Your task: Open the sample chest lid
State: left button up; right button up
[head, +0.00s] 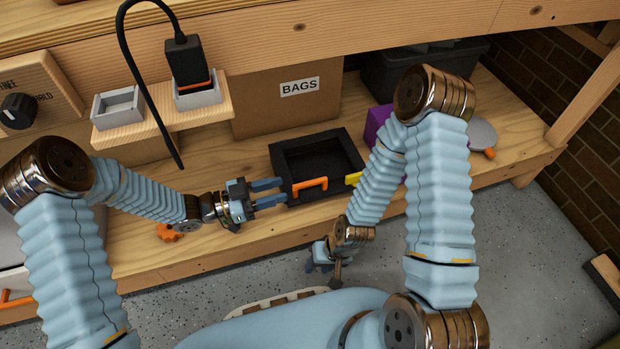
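A black box (278,160) with an orange handle (310,187) at its front edge sits on the wooden bench in the middle of the head view; it looks like the sample chest. Its top shows a dark recess framed by a rim. I cannot tell whether that is a recessed lid or an open inside. My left gripper (268,192) is at the box's front left corner, left of the handle, its two blue fingers apart with nothing visible between them. Whether they touch the box is unclear. My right gripper (322,268) hangs low in front of the bench, its fingertips partly hidden.
A cardboard box labelled BAGS (290,100) stands behind the black box. An orange part (168,232) lies near the bench's front edge. A black cable hangs at left.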

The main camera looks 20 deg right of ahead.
aim_at(312, 181)
pick_arm(q)
jog(key=d, duration=1)
jog(key=shift+w, duration=0.15)
grip_shut()
